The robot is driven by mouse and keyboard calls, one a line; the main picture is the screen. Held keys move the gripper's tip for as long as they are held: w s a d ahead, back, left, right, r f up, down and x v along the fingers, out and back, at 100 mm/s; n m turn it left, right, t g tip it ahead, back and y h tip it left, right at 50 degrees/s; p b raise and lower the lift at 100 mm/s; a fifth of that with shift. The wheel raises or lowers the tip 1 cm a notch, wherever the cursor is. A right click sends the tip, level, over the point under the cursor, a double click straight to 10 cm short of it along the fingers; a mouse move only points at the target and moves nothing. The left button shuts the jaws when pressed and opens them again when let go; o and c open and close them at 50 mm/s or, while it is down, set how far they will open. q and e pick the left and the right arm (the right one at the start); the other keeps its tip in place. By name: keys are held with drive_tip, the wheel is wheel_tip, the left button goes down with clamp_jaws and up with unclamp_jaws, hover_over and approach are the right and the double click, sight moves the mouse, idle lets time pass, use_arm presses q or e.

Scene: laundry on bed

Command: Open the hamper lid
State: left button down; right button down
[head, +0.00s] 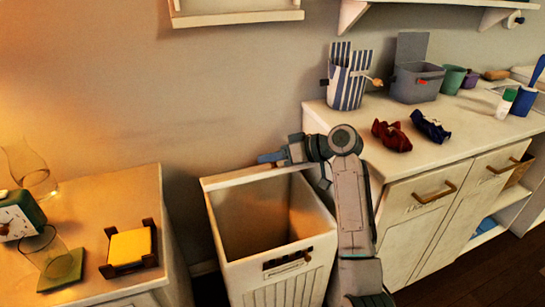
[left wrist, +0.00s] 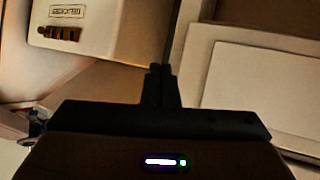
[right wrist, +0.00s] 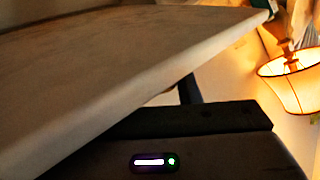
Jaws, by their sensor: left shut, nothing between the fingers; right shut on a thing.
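The white hamper (head: 232,281) stands between the two cabinets, its top open and its empty-looking inside showing. A dark handle sits on its front. My right gripper (head: 268,158) is at the hamper's back top edge. In the right wrist view a broad pale panel (right wrist: 100,70), which looks like the hamper lid, fills the left side. My right gripper (right wrist: 188,88) is shut on its edge, with the fingers partly hidden. My left gripper (left wrist: 160,72) is shut and empty in the left wrist view, and it is out of the head view.
A counter (head: 440,155) at right holds a striped bag (head: 348,88), a grey bin (head: 417,82) and dark red (head: 391,135) and navy (head: 430,126) cloths. A nightstand (head: 90,225) at left holds a clock (head: 18,215) and yellow notes (head: 130,246). A lit lamp (right wrist: 295,82) shows in the right wrist view.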

drive_tip(key=c, duration=1.1)
unclamp_jaws()
wheel_tip(320, 180, up, 4)
hover_over(308, 166)
drive_tip(key=shift+p, duration=0.4)
use_arm(q)
drive_tip(key=s+f+g, duration=0.2)
drive_tip(key=s, duration=0.1)
drive_tip(key=shift+d+f, duration=0.2)
drive_tip(key=shift+f, duration=0.1)
use_arm(e)
drive_tip(key=shift+s+d+r, duration=0.2)
drive_tip(key=shift+d, duration=0.05)
